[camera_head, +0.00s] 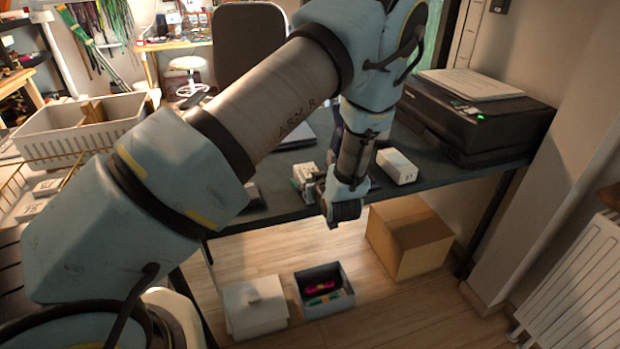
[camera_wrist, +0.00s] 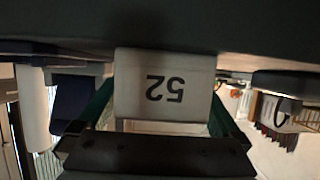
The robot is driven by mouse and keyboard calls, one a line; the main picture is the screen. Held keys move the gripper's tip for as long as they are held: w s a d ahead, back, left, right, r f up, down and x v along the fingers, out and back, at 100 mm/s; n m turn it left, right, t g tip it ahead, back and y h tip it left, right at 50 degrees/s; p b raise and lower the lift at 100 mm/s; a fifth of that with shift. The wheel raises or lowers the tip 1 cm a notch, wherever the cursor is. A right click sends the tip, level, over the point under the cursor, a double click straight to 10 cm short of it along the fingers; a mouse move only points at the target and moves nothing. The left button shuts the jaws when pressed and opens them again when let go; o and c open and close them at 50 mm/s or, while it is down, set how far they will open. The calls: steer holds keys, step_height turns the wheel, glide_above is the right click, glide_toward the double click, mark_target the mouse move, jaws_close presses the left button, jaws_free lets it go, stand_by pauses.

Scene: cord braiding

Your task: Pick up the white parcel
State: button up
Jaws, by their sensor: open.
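A white parcel (camera_wrist: 164,84) marked 52, its number upside down, fills the middle of the wrist view. The green fingers of my gripper (camera_wrist: 162,108) stand open on either side of it. I cannot tell whether they touch it. In the head view my gripper (camera_head: 318,188) is low at the front edge of the dark table, partly hidden by my wrist. A small white box (camera_head: 302,173) shows just left of it, partly covered. Another white box (camera_head: 397,166) lies on the table to the right of my wrist.
A black printer (camera_head: 470,115) with paper on top stands on the table (camera_head: 450,172) at right. Below are a cardboard box (camera_head: 410,240), a white lidded box (camera_head: 254,308) and a grey open bin (camera_head: 325,308). A white basket (camera_head: 75,142) is at left.

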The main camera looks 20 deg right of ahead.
steer(key=shift+w+f, duration=0.1)
steer(key=shift+w, duration=0.15)
steer(key=c, duration=1.3)
